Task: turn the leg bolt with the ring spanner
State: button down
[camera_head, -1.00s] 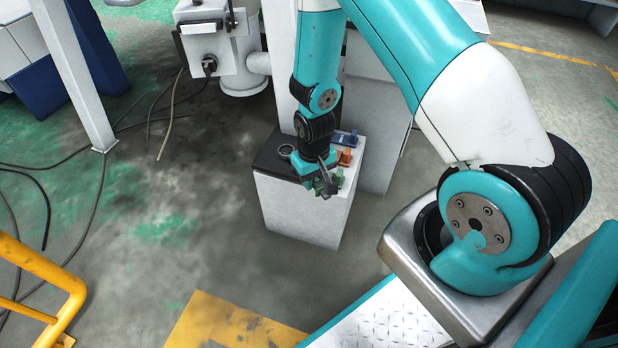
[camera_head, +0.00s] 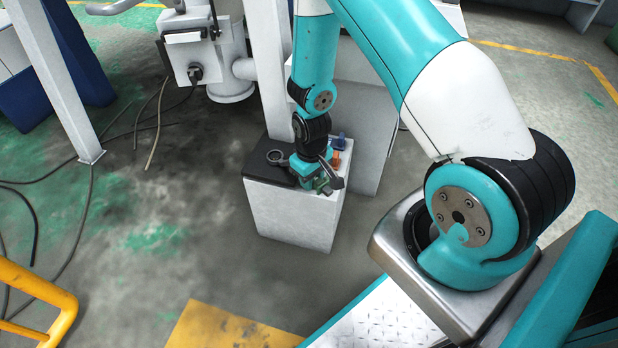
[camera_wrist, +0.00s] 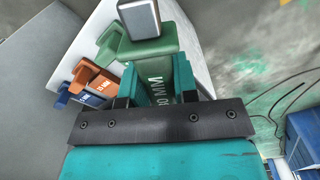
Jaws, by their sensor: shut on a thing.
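My gripper (camera_head: 321,184) is shut on a green block marked with a size ending in "0 MM" (camera_wrist: 160,65), at the front right corner of a white cabinet top. A grey metal bar end stands above the green block in the wrist view (camera_wrist: 138,18); a grey metal piece (camera_head: 336,181) also shows beside my gripper in the head view. I cannot tell whether this is the ring spanner. A dark grey ring-shaped piece (camera_head: 275,157) lies on the black part of the cabinet top, left of my gripper. I cannot make out the leg bolt.
An orange block (camera_wrist: 88,75) and a blue block (camera_wrist: 92,99) stand beside the green one. The white cabinet (camera_head: 290,216) stands against a grey machine. A white post (camera_head: 70,90), loose cables and a yellow rail (camera_head: 40,290) are at left.

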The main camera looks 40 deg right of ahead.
jog(key=shift+d, duration=0.1)
jog(key=shift+w+d+n+p, duration=0.25)
jog(key=shift+d+n+p, duration=0.1)
jog(key=shift+d+n, duration=0.75)
jog(key=shift+d, duration=0.1)
jog(key=shift+w+d+n+p, duration=0.15)
jog(key=shift+w+d+n, duration=0.1)
jog(key=shift+d+n, duration=0.25)
jog(key=shift+w+d+n+p, duration=0.2)
jog(key=shift+d+n, duration=0.1)
jog(key=shift+d, duration=0.45)
jog(key=shift+w+d+n, duration=0.7)
jog(key=shift+d+n, duration=0.35)
jog(key=shift+n, duration=0.05)
